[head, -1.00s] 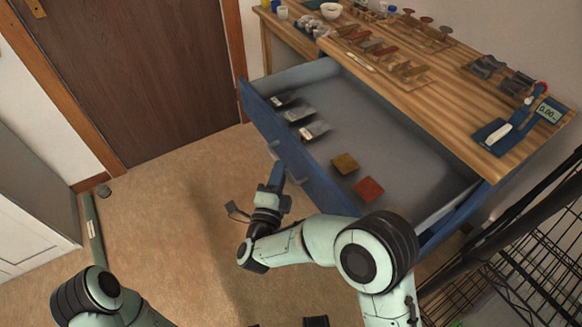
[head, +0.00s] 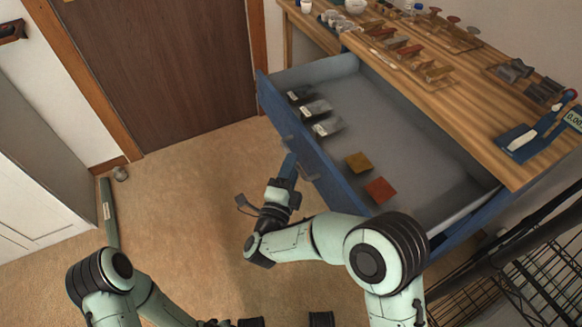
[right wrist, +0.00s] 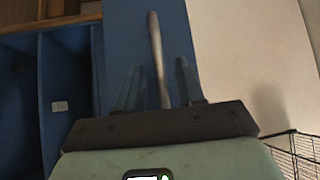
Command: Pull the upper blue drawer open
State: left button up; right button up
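The upper blue drawer (head: 335,178) stands far out from under the wooden worktop, its grey inside exposed. A grey bar handle (head: 299,158) is on its front. My right gripper (head: 289,165) is at this handle, in front of the drawer. In the right wrist view, the handle (right wrist: 157,50) runs between the two separated fingers (right wrist: 158,82), with a gap showing on each side. I cannot tell how deep it sits between them. My left arm enters at the lower left; its gripper is not clearly visible.
The worktop (head: 450,110) carries trays of small parts. A black wire rack (head: 520,275) is at the right.

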pick_arm(q)
jog(key=w+r, duration=0.1)
jog(key=w+r+t+p, duration=0.1)
jog(key=shift+w+d+r, duration=0.1)
jog(key=shift+w+d, duration=0.1)
jog(key=shift+w, duration=0.15)
pick_arm(e)
jog(key=v, duration=1.3)
pick_arm(q)
jog(key=shift+s, duration=0.1)
pick_arm(e)
jog(key=shift+s+a, duration=0.1)
jog(key=shift+s, duration=0.05)
